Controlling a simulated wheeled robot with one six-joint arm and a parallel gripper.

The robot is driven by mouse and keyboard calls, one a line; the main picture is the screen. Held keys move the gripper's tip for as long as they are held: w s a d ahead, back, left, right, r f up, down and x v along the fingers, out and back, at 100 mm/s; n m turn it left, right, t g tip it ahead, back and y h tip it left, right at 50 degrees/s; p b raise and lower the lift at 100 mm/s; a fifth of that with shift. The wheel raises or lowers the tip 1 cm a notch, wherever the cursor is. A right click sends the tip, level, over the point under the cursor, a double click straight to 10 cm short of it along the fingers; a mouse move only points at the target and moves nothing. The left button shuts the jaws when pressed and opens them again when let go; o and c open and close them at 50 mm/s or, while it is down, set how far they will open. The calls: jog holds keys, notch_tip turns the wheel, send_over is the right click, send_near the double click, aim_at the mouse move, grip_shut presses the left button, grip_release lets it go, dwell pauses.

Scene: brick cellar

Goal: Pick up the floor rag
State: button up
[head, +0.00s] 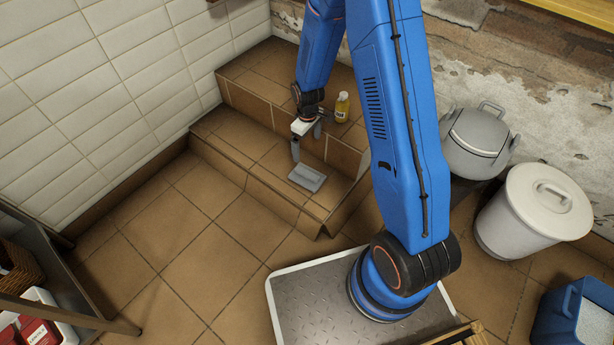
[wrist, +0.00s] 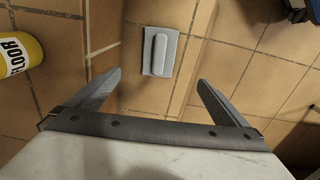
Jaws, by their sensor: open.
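The floor rag appears to be the flat grey rectangular piece (head: 307,177) lying on the lower tiled step, near its front edge. In the wrist view it (wrist: 160,67) shows at the upper middle, with a raised rounded bar along its centre. My gripper (head: 306,142) hangs above the step, just behind and above the grey piece. In the wrist view my gripper (wrist: 160,77) has its fingers spread wide and nothing between them. The grey piece lies beyond the fingertips, apart from them.
A yellow bottle (head: 342,106) stands on the upper step; its label reads "FLOOR" in the wrist view (wrist: 18,53). A grey lidded bin (head: 475,145) and a white lidded bin (head: 535,215) stand right. A blue box (head: 575,315) is lower right. A shelf (head: 60,275) is lower left.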

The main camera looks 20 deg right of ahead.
aim_at(307, 172)
notch_tip(307, 172, down, 15)
jog(key=shift+w+a+f, duration=0.15)
jog(key=shift+d+f, duration=0.15)
jog(key=shift+f, duration=1.2)
jog(key=shift+d+f, duration=0.1)
jog(key=shift+f, duration=1.25)
jog(key=c, duration=1)
